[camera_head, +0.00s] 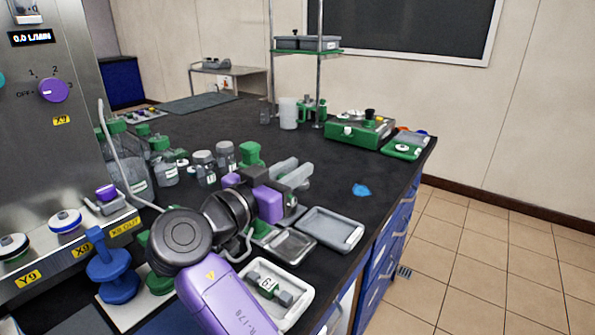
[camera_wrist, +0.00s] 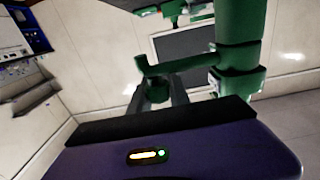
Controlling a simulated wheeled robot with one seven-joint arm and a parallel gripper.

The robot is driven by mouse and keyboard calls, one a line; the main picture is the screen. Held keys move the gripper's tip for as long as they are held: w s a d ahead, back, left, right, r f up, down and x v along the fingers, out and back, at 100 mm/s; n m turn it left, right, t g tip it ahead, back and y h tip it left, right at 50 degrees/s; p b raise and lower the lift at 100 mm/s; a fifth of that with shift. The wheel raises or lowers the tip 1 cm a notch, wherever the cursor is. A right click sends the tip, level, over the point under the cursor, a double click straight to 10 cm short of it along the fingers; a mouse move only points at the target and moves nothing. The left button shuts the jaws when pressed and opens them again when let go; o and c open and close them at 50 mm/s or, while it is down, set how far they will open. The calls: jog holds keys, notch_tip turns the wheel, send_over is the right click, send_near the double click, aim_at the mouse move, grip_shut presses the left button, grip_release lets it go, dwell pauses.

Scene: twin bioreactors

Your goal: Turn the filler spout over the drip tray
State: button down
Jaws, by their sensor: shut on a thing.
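My gripper (camera_head: 295,173) is over the bench, its two grey fingers pointing away from my purple and dark wrist. In the wrist view its fingers (camera_wrist: 158,100) are shut on the lower end of a green arm, which I take for the filler spout (camera_wrist: 185,63). The spout reaches left from a thick green upright (camera_wrist: 239,45). In the head view a green part (camera_head: 250,153) shows just left of the fingers; the rest of the filler is hidden by my gripper. A steel-topped tray with a green edge (camera_head: 290,246), perhaps the drip tray, lies below my gripper, partly hidden.
A grey tray (camera_head: 330,229) and a white tray (camera_head: 298,310) with a weight lie nearby. Several bottles (camera_head: 170,173) stand left. A steel bioreactor panel (camera_head: 45,130) rises at far left. A blue blob (camera_head: 361,190) lies on otherwise clear bench to the right.

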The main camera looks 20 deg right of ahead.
jog(key=shift+f, duration=0.15)
jog(key=c, duration=1.2)
grip_release()
jog(key=shift+c, duration=0.2)
jog(key=v, duration=0.7)
jog(key=shift+s+a, duration=0.25)
jog(key=shift+a, duration=0.05)
